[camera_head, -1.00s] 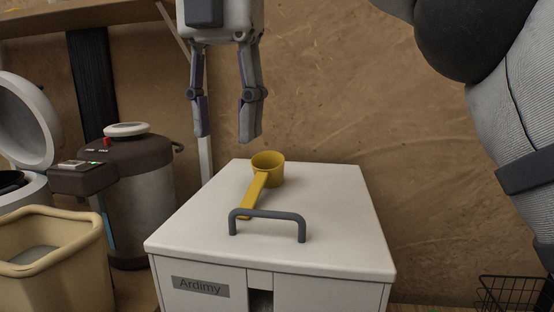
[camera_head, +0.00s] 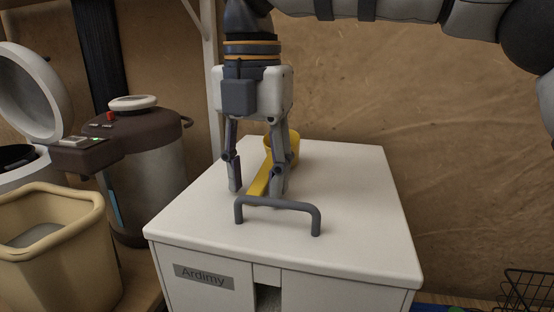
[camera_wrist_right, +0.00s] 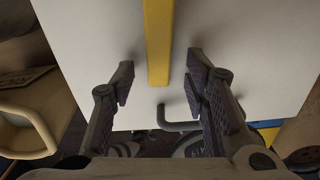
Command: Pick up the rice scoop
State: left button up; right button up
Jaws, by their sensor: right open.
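The yellow rice scoop (camera_head: 259,180) lies on the white top of the cabinet, its cup at the back and its handle pointing to the front. My right gripper (camera_head: 255,194) points down over the handle, open, with one finger on each side of it. The finger on the right hides part of the scoop. In the right wrist view the handle (camera_wrist_right: 158,45) runs between the open fingers (camera_wrist_right: 160,82), with a gap on both sides. My left gripper is not in view.
A grey bar handle (camera_head: 278,205) stands on the front of the white cabinet top (camera_head: 355,200), close to the fingers. A beige bin (camera_head: 60,255) and a brown-topped pot (camera_head: 145,170) stand at the left. A black wire basket (camera_head: 528,292) is at the lower right.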

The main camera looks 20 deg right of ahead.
jog(key=shift+w+f, duration=0.1)
jog(key=shift+f, duration=0.15)
jog(key=shift+f, duration=0.15)
grip_shut()
